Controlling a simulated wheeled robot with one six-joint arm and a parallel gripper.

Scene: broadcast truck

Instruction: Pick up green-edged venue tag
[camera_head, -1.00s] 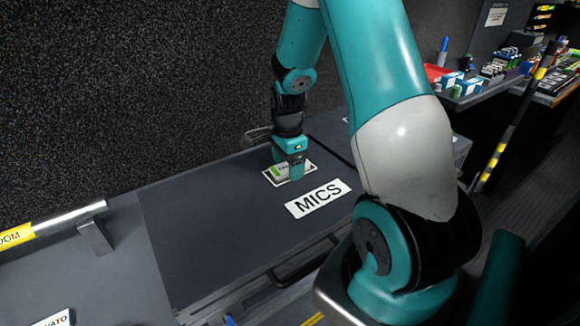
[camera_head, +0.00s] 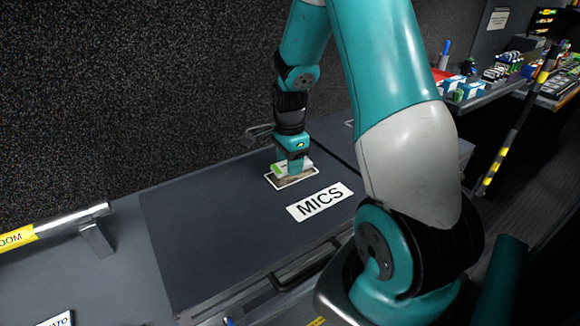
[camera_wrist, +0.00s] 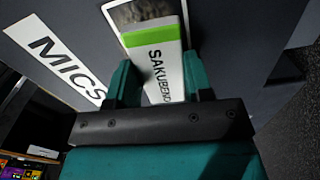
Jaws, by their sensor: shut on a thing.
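The green-edged venue tag (camera_wrist: 157,62) is a white strip with a green band and black lettering that begins "SAKUBEN". My gripper (camera_wrist: 158,82) is shut on it, with one finger on each long side in the wrist view. In the head view the tag (camera_head: 278,169) shows beside my gripper (camera_head: 295,164), just over a white-bordered picture card (camera_head: 293,183) on the dark case lid. Part of the tag is hidden behind the fingers and palm. I cannot tell exactly how high it is above the card.
The dark case lid (camera_head: 215,225) carries a white "MICS" label (camera_head: 320,201) near my gripper. A silver rail with yellow tape (camera_head: 55,225) is at the left. A cluttered shelf stands at the back right. The left part of the lid is clear.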

